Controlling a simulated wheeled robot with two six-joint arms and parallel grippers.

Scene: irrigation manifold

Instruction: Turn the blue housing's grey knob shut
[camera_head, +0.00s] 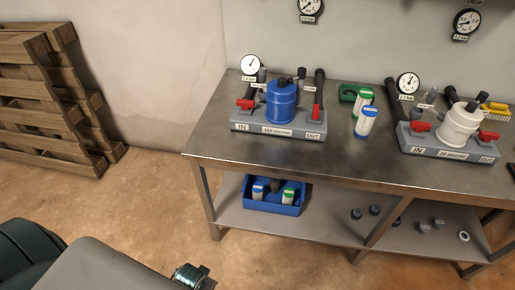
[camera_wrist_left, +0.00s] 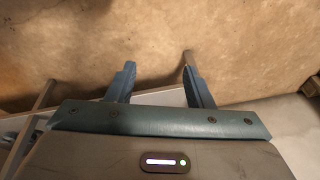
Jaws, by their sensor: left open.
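The blue housing (camera_head: 281,108) stands upright on a grey base block (camera_head: 255,128) labelled IN and OUT, near the left end of the metal bench. Small dark grey parts (camera_head: 283,82) show at its top; they are too small to tell which is the knob or how it is turned. A red lever (camera_head: 246,103) sits left of the housing and another red lever (camera_head: 316,112) right of it. My left gripper (camera_wrist_left: 158,62) is open and empty in the left wrist view, over bare floor, away from the housing. My right gripper is not in view.
A white housing (camera_head: 459,124) on a similar base stands right on the bench (camera_head: 340,165). A blue bin (camera_head: 271,208) sits on the lower shelf. Wooden pallets (camera_head: 40,140) lean at left; floor before the bench is clear.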

